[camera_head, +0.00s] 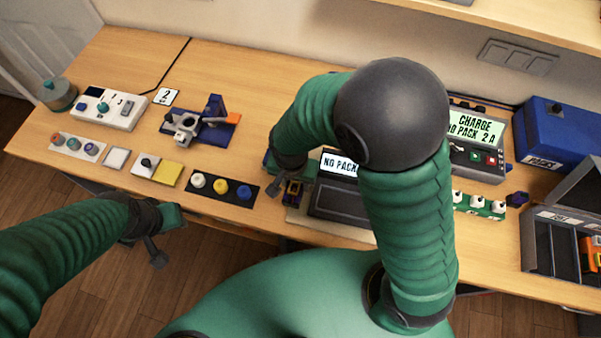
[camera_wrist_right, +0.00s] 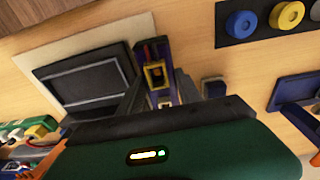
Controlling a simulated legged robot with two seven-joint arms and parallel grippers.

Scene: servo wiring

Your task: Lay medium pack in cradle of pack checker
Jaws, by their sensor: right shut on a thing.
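The pack checker (camera_head: 340,200) is a dark box on a pale board, and its screen (camera_head: 339,164) reads "NO PACK". Its dark recessed face (camera_wrist_right: 87,80) shows in the right wrist view. My right gripper (camera_head: 287,187) is shut on a small dark pack with purple and yellow parts (camera_wrist_right: 157,62), just left of the checker. The pack (camera_head: 293,193) stays outside the checker's recess. Whether it touches the board is unclear. My left gripper (camera_head: 157,254) hangs at the table's front edge, away from the checker; its jaw opening is unclear.
A charger (camera_head: 475,130) reading "NO PACK 2 A" and a blue box (camera_head: 550,135) stand at right, with an open compartment case (camera_head: 545,250). A black strip with knobs (camera_head: 221,188) and a blue stand (camera_head: 210,120) lie left. My right arm hides part of the table.

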